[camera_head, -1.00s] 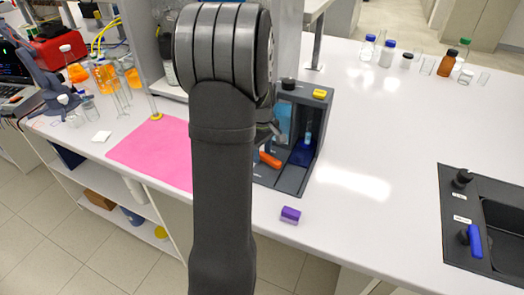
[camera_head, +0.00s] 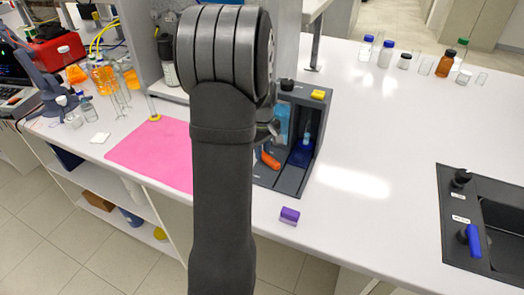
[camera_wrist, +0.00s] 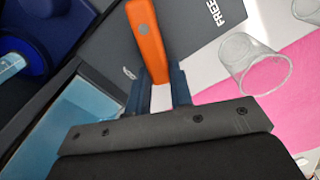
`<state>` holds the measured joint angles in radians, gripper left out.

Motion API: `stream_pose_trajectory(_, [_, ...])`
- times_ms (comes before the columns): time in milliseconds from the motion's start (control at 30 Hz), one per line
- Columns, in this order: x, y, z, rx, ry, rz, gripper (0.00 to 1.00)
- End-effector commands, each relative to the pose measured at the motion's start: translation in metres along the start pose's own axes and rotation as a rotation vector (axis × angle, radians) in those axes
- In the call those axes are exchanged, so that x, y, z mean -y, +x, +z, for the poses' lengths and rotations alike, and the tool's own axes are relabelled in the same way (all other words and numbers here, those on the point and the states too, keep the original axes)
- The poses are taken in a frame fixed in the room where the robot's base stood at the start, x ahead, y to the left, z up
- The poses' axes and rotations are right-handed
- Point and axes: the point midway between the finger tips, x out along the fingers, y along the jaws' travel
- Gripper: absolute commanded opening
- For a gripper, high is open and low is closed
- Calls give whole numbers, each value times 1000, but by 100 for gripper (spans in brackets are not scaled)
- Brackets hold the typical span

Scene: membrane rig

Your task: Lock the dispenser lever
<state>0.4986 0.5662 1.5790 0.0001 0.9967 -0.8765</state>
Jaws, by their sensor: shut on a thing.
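The dispenser (camera_head: 290,185) is a dark grey box on the bench, partly hidden behind my arm in the head view. Its orange lever (camera_head: 270,160) slants down to the right at its left side. In the wrist view the orange lever (camera_wrist: 146,35) runs from the top edge down between my fingers. My gripper (camera_wrist: 160,88) is shut on the lever's lower part. In the head view my gripper is mostly hidden behind my arm.
A dark blue holder (camera_wrist: 40,35) with a blue-filled tube is at left in the wrist view. A purple block (camera_head: 290,215) lies in front of the dispenser.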

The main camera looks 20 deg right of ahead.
Motion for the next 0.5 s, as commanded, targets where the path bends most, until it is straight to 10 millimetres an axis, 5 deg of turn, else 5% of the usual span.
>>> stream_pose_trajectory(133, [0, 0, 0, -1, -1, 1, 42])
stream_pose_trajectory(500, [0, -7, 0, -1, -1, 2, 42])
